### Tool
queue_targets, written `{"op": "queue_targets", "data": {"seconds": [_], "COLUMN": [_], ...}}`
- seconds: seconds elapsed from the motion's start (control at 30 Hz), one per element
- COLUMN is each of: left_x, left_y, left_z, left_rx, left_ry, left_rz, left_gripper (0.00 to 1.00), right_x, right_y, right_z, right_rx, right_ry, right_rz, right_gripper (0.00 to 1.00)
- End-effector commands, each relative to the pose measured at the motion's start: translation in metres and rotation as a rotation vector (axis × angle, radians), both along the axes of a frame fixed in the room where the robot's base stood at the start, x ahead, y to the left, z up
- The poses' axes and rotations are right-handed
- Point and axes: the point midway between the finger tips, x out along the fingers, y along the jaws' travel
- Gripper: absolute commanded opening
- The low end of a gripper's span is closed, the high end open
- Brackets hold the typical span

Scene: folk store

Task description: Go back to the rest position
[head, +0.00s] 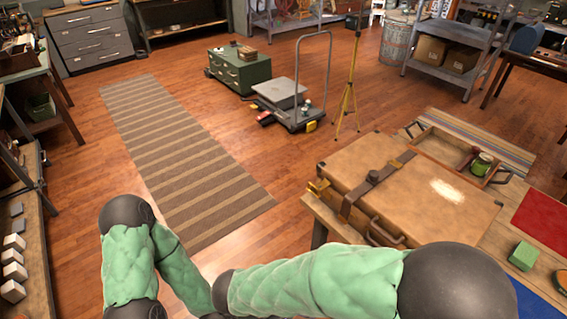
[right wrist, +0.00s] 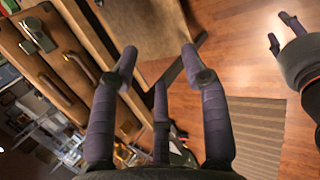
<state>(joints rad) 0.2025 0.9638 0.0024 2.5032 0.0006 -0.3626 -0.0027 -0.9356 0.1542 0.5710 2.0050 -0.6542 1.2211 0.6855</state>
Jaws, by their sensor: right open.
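My right gripper (right wrist: 158,62) shows in the right wrist view with its fingers spread open and nothing between them. The wooden floor, a striped rug (right wrist: 258,130) and wooden furniture lie beyond it. My left gripper (right wrist: 282,34) shows partly at the right edge of that view; its fingers are too partial to tell open from shut. In the head view my two green arms with black joints cross the bottom, and neither gripper is visible there.
A brown suitcase (head: 405,190) lies on the table at right, beside a wooden tray (head: 440,149), a green block (head: 523,256) and a red mat (head: 545,216). A striped rug (head: 180,160), cart (head: 283,92), green chest (head: 238,70) and yellow tripod (head: 348,95) stand beyond. A shelf (head: 45,260) borders the left.

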Motion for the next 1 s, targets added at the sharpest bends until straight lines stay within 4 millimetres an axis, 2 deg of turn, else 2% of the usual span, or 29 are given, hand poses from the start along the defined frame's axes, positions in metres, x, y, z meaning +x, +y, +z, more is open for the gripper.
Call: {"op": "queue_targets", "data": {"seconds": [0.03, 0.2, 0.4, 0.53, 0.67, 0.8, 1.0], "left_x": [0.000, 0.000, 0.000, 0.000, 0.000, 0.000, 0.000], "left_y": [0.000, 0.000, 0.000, 0.000, 0.000, 0.000, 0.000], "left_z": [0.000, 0.000, 0.000, 0.000, 0.000, 0.000, 0.000], "left_rx": [0.000, 0.000, 0.000, 0.000, 0.000, 0.000, 0.000], "left_ry": [0.000, 0.000, 0.000, 0.000, 0.000, 0.000, 0.000], "left_rz": [0.000, 0.000, 0.000, 0.000, 0.000, 0.000, 0.000], "left_gripper": [0.40, 0.40, 0.40, 0.40, 0.40, 0.40, 0.40], "right_x": [-0.001, -0.010, -0.015, -0.010, -0.002, 0.007, 0.014], "right_y": [-0.004, -0.003, 0.002, 0.002, -0.007, -0.026, -0.056], "right_z": [-0.020, -0.087, -0.149, -0.184, -0.216, -0.248, -0.277], "right_rx": [0.036, 0.239, 0.502, 0.661, 0.789, 0.878, 0.911], "right_ry": [0.063, 0.251, 0.354, 0.349, 0.290, 0.186, 0.049], "right_rz": [-0.032, -0.148, -0.327, -0.462, -0.605, -0.751, -0.883], "right_gripper": [0.46, 0.46, 0.46, 0.46, 0.46, 0.46, 0.46]}}
